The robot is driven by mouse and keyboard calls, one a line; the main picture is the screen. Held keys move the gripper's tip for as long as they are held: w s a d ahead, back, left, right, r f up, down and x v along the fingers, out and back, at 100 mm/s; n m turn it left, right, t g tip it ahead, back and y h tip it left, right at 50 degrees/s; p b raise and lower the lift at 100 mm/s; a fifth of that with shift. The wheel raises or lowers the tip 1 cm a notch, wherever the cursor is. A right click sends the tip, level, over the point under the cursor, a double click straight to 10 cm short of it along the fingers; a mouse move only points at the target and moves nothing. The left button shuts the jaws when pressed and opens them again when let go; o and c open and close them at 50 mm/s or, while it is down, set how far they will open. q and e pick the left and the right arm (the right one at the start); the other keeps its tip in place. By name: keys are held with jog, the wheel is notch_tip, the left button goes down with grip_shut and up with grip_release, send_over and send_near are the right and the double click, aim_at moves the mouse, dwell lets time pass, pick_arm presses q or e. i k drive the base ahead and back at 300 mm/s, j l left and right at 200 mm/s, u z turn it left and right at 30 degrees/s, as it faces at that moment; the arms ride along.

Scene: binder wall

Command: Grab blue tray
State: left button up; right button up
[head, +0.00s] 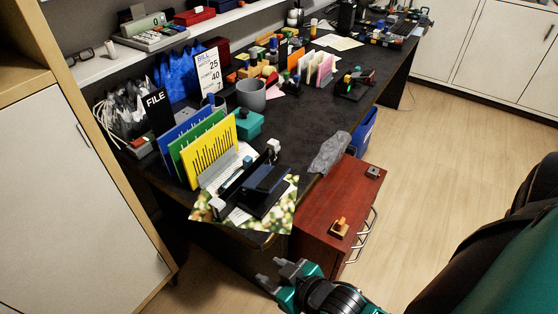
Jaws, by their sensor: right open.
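My right gripper (272,271) is open and empty at the bottom centre of the head view. It is below the near end of the black desk (315,125), in front of the red drawer cabinet (318,218). No thing is clearly a blue tray. A blue bin-like container (364,132) stands beside the desk, behind the cabinet, partly hidden. A dark, bluish-black holder (266,182) sits on the desk's near end, over a leafy picture sheet (282,212). My left gripper is not in view.
Blue, green and yellow binders (212,155) stand on the desk beside a teal box (249,125) and grey cup (251,95). A grey crumpled bag (330,152) lies at the desk edge. A white cabinet (75,200) stands left. Open floor (440,160) lies right.

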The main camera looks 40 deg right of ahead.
aim_at(248, 159)
jog(key=i+z, duration=0.2)
jog(key=z, duration=0.2)
jog(key=i+j+z, duration=0.2)
jog(key=z, duration=0.15)
jog(key=i+j+z, duration=0.2)
jog(key=z, duration=0.2)
jog(key=j, duration=0.15)
